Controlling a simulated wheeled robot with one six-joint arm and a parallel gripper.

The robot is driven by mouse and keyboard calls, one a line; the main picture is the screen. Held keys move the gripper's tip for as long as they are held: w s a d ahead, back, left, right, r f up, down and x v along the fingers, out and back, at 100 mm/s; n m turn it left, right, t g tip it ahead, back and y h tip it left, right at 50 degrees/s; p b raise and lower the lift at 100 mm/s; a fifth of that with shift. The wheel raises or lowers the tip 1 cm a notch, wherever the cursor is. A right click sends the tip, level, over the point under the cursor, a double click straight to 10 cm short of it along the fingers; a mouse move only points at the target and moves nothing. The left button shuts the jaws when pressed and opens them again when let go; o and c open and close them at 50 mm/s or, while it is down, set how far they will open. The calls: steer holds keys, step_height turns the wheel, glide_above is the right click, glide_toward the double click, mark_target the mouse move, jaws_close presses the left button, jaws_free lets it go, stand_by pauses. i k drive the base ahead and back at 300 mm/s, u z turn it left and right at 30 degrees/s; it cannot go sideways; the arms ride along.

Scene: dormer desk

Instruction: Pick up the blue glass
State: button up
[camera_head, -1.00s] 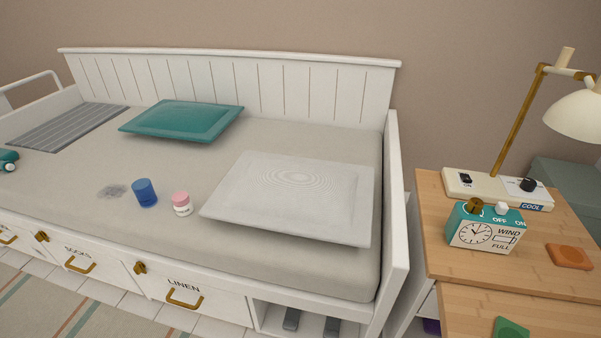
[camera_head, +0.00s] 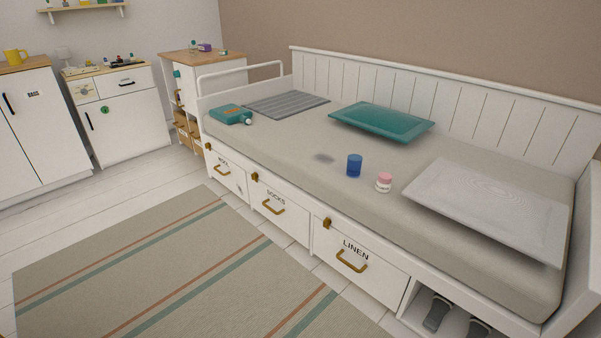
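The blue glass (camera_head: 354,166) stands upright on the beige mattress of the daybed (camera_head: 300,152), near its front edge. A small white jar with a pink lid (camera_head: 384,182) stands just to its right, apart from it. My gripper is not in view.
A teal pillow (camera_head: 382,121) and a white pillow (camera_head: 490,208) lie on the bed. A teal bottle-like object (camera_head: 231,115) and a grey striped mat (camera_head: 287,104) are at the far end. A striped rug (camera_head: 170,270) covers open floor before the drawers.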

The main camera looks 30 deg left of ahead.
mark_target(354, 167)
steer(key=u, duration=0.15)
steer(key=i, duration=1)
steer(key=u, duration=2)
steer(key=i, duration=1.75)
steer(key=z, duration=2.05)
